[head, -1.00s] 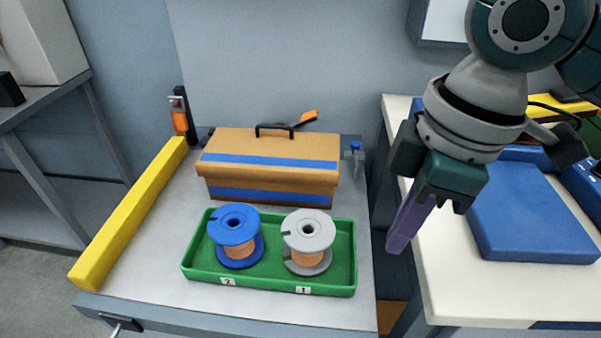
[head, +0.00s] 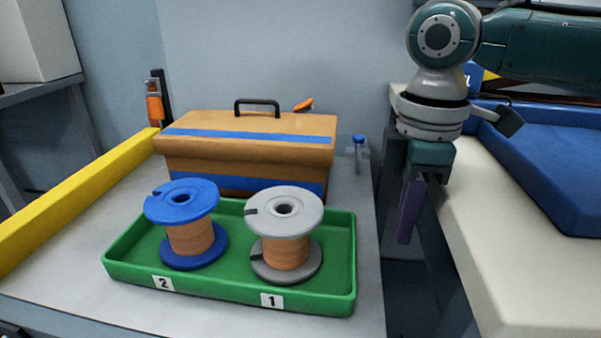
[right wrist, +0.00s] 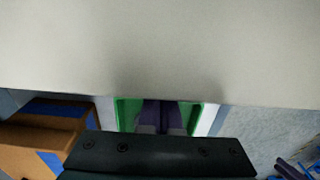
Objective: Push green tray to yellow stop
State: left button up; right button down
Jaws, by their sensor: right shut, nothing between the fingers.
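The green tray (head: 338,290) lies on the grey bench top, in front of the tan box. It holds a blue spool (head: 185,225) over label 2 and a grey spool (head: 284,235) over label 1, both upright. The yellow stop (head: 75,195) is a long bar along the bench's left side, with bare bench between it and the tray. My right gripper (head: 408,213) is shut and empty, pointing down to the right of the tray, apart from it. In the right wrist view its purple fingers (right wrist: 161,117) show before a green patch. My left gripper is out of view.
A tan toolbox (head: 250,150) with blue stripes stands behind the tray. A blue-topped fitting (head: 358,150) is at the bench's back right. A white table (head: 530,270) with a blue tray (head: 560,150) stands at right, across a gap from the bench.

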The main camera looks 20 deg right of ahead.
jog(key=a+f, duration=0.1)
jog(key=w+f+b, duration=0.1)
jog(key=f, duration=0.1)
jog(key=a+f+b, duration=0.1)
jog(key=shift+w+a+f, duration=0.3)
jog(key=shift+w+f, duration=0.05)
jog(key=shift+w, duration=0.05)
jog(key=shift+w+a+r, duration=0.1)
jog(key=shift+w+a, duration=0.1)
jog(key=shift+a, duration=0.15)
